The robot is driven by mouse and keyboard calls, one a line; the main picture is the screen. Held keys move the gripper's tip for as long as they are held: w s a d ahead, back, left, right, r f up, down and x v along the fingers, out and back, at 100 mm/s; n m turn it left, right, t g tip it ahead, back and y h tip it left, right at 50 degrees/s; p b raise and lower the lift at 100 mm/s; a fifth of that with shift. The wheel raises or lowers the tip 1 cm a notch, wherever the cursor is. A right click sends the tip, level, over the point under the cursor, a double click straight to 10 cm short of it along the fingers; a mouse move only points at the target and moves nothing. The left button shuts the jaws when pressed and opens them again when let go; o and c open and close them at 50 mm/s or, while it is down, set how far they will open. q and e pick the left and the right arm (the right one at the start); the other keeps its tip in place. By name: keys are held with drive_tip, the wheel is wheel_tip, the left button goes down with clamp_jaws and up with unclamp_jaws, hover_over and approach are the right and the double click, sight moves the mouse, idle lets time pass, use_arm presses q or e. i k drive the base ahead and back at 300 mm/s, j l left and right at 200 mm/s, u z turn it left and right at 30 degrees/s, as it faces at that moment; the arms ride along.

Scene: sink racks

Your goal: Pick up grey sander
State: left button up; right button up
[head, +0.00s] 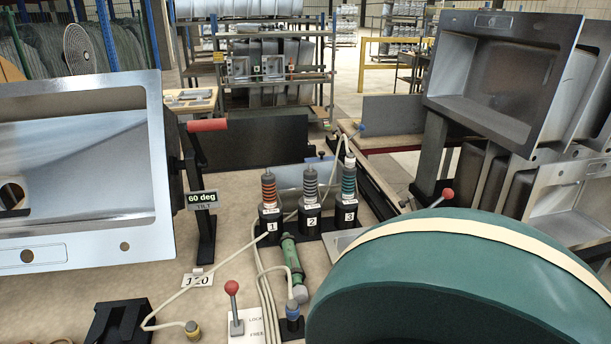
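The grey sander (310,186) stands upright in the middle holder, marked 2, on the workbench. Its ribbed upper part is grey and its lower part is black. A sander with orange-red ribs (269,188) stands to its left in holder 1. A sander with teal ribs (348,181) stands to its right in holder 3. Neither of my grippers shows in the head view, so their state cannot be seen.
Pale hoses run down the bench (240,262). A red-knobbed lever (232,290) and a green cylinder (292,260) are in front. A tilted steel sink (80,130) is left. A large green rounded body (470,290) fills the lower right. Sinks (500,75) are racked behind.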

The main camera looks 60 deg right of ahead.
sight(309, 204)
drive_tip(key=z, duration=1.95)
